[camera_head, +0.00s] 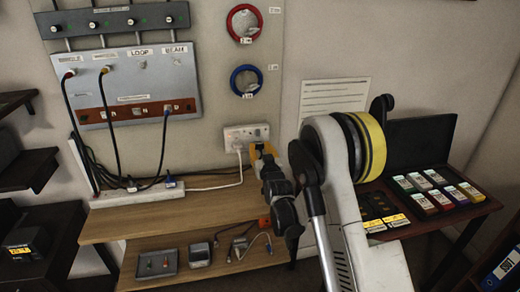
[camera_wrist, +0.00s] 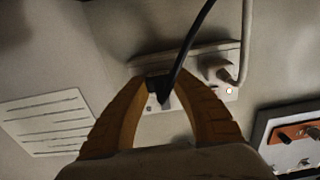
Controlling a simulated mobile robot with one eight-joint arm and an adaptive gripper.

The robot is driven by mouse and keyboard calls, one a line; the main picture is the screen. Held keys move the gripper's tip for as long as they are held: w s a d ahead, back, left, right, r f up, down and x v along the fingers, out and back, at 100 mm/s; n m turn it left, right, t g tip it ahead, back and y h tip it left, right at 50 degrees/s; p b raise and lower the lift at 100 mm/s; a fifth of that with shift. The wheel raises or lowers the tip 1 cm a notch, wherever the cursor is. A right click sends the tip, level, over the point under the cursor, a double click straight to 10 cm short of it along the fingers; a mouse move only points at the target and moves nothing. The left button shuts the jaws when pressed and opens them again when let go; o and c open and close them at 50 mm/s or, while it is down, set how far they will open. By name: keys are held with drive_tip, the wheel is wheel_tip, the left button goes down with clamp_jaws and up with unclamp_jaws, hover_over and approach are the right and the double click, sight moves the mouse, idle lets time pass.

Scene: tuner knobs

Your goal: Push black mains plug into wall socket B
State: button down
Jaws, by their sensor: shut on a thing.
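The white double wall socket (camera_head: 246,132) is on the wall above the wooden bench; it also shows ahead of the fingers in the wrist view (camera_wrist: 190,98). No letter B is legible. My gripper (camera_head: 258,150) has its orange fingers shut on the black mains plug (camera_wrist: 158,84), with its black cable (camera_wrist: 195,35) running up in the wrist view. The plug is in front of the outlet beside the white plug; whether its pins are in cannot be told.
The white plug's cable (camera_head: 238,172) hangs to the bench (camera_head: 200,212). A power strip (camera_head: 135,190) lies at left under a grey panel (camera_head: 130,85). A paper card (camera_head: 335,100) is on the wall to the right. Small boxes lie on the lower shelf.

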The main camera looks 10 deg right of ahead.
sight(261, 150)
drive_tip(key=shift+w, duration=0.1)
drive_tip(key=c, duration=1)
unclamp_jaws()
drive_tip(key=shift+c, duration=0.2)
drive_tip(key=s, duration=0.7)
drive_tip(key=shift+s, duration=0.25)
